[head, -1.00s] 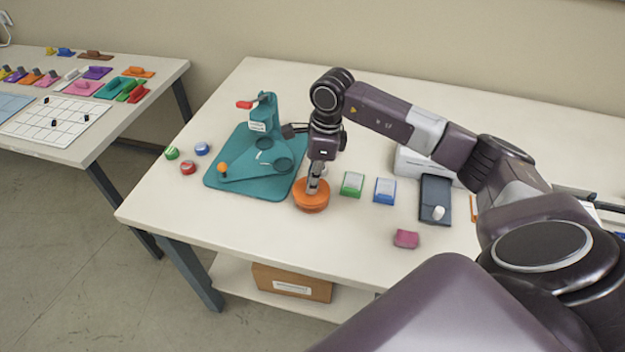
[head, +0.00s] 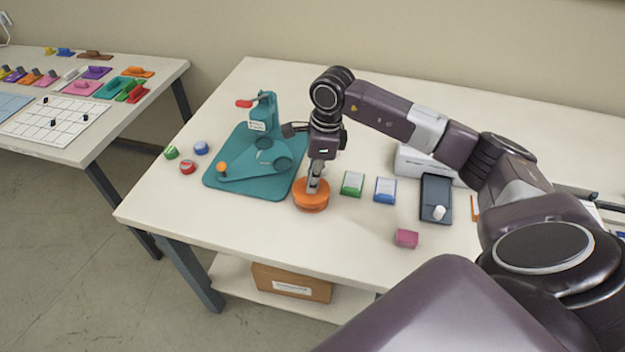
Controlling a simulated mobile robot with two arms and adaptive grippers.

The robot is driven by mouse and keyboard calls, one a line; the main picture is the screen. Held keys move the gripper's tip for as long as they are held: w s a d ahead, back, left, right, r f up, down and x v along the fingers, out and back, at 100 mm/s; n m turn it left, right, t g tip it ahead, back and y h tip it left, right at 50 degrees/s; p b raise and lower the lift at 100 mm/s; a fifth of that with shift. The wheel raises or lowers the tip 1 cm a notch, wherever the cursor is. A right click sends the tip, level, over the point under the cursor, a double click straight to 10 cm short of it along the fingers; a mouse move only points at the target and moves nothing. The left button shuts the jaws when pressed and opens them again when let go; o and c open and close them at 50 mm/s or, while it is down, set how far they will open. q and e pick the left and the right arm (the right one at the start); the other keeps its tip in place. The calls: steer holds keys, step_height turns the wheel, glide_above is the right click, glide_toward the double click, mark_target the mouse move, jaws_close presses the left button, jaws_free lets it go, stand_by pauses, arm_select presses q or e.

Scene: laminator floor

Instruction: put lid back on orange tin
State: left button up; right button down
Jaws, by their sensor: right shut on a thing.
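The orange tin (head: 311,204) is a round orange thing on the table, just right of the teal base plate. My right gripper (head: 314,186) points down onto its top and is shut on an orange part there, which looks like the lid. The gripper hides the middle of the top. I cannot tell from this view whether the lid is fully seated on the tin. My left gripper is not in view.
A teal press (head: 262,120) stands on its plate close left of my gripper. Green (head: 352,184) and blue (head: 385,190) boxes, a dark device (head: 436,198) and a pink block (head: 406,238) lie to the right. The front table strip is clear.

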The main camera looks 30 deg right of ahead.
steer(key=shift+f+b, duration=0.15)
steer(key=shift+b, duration=0.3)
stand_by(1.1)
stand_by(0.4)
steer(key=c, duration=1.8)
jaws_free()
steer(key=shift+o, duration=0.3)
steer(key=o, duration=0.4)
steer(key=shift+r+p, duration=2.05)
steer(key=shift+r, duration=1.5)
